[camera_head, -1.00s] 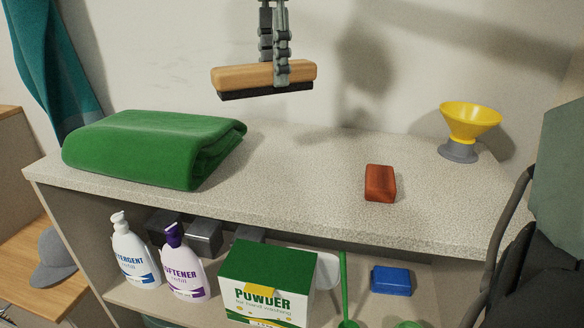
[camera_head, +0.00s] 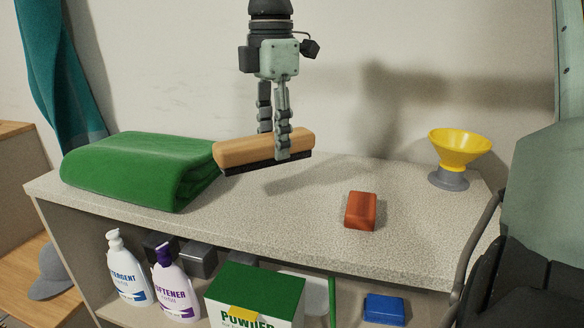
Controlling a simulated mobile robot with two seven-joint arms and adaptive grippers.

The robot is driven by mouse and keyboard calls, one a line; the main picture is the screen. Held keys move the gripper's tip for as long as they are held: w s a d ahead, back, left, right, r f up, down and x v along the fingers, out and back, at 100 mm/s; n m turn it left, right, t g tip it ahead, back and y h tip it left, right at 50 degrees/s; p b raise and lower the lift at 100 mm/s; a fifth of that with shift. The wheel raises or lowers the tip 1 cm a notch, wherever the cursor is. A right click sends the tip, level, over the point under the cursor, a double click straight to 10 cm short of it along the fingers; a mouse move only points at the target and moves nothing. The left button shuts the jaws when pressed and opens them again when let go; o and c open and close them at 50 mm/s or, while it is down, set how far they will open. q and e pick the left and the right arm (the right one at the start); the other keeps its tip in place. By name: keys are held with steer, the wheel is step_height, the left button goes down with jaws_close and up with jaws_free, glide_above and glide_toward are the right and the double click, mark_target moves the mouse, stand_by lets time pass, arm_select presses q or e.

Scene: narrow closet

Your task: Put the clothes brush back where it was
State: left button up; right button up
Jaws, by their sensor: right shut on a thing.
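The clothes brush (camera_head: 240,150) has a light wooden back and dark bristles facing down. My right gripper (camera_head: 276,148) hangs from above and is shut on the brush near its middle. The brush is held roughly level, just above the speckled counter (camera_head: 300,215), with a shadow on the counter to its lower right. Its left end overlaps the right edge of the green folded towel in the picture; I cannot tell whether they touch. My left gripper is not in view.
The green folded towel (camera_head: 135,165) lies left on the counter. A reddish-brown block (camera_head: 360,211) lies right of the middle, and a yellow funnel (camera_head: 460,148) on a grey base stands at the right. Bottles (camera_head: 126,270), a powder box (camera_head: 255,290) and a blue block (camera_head: 384,309) are on the shelf below.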

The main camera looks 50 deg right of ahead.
mark_target(293, 161)
steer(key=shift+s+d+f, duration=0.95)
steer(key=shift+s+d, duration=0.1)
steer(key=shift+s, duration=0.1)
steer(key=shift+f, duration=0.2)
step_height(293, 161, down, 4)
steer(key=shift+r+p, duration=0.1)
steer(key=shift+p, duration=0.3)
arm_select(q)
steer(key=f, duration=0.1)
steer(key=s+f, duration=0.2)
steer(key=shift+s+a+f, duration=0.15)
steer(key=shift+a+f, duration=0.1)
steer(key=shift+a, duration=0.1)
arm_select(e)
steer(key=shift+r, duration=0.1)
steer(key=shift+f, duration=0.2)
steer(key=o, duration=0.9)
steer(key=shift+o, duration=0.5)
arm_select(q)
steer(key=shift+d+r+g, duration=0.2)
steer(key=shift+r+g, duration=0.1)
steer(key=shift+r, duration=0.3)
